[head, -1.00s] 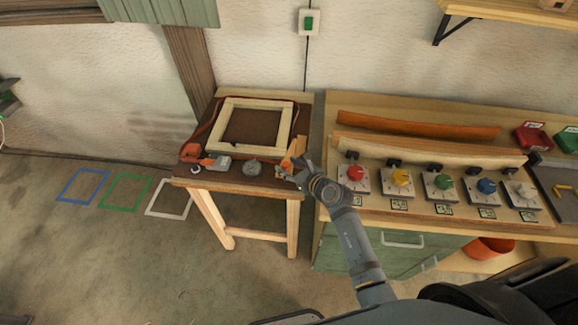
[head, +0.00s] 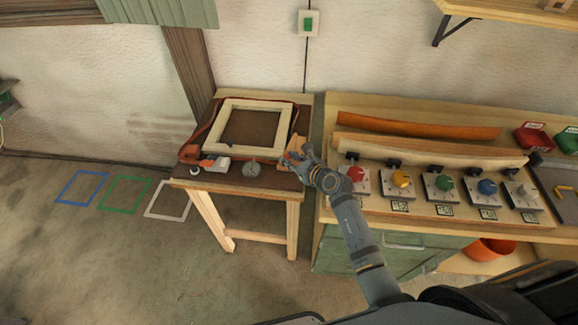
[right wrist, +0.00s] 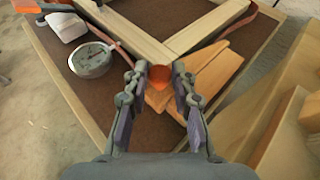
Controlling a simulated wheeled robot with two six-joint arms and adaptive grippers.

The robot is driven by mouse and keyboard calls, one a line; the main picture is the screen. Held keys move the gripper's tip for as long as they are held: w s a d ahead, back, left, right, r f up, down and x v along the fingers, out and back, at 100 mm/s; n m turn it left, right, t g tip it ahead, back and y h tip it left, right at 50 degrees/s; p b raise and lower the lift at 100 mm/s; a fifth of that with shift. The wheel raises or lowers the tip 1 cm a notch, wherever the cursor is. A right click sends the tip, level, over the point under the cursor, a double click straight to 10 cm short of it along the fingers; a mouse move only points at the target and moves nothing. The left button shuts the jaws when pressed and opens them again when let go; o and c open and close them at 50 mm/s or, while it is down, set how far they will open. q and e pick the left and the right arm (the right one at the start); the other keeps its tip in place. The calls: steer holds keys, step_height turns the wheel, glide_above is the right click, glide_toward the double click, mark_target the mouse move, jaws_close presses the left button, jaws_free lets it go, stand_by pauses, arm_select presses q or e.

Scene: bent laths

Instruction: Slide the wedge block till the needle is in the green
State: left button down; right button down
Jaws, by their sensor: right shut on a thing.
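The wooden wedge block (right wrist: 208,66) lies against the right side of a pale wooden frame (head: 228,121) on the small bench. Its orange knob (right wrist: 159,77) sits between the fingers of my right gripper (right wrist: 160,80), which is shut on it; in the head view the gripper (head: 291,158) hides part of the block. A round dial gauge (head: 252,169) is at the bench's front edge; it also shows in the right wrist view (right wrist: 92,58). Its needle and any green zone are too small to read. My left gripper is not in view.
A reddish strap (head: 212,116) runs around the frame. A grey and orange tool (head: 215,164) lies left of the gauge. The right workbench holds a row of coloured knob boxes (head: 441,186) and bent laths (head: 420,126), close to my right arm.

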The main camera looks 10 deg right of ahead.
steer(key=c, duration=1.1)
jaws_free()
steer(key=v, duration=1.2)
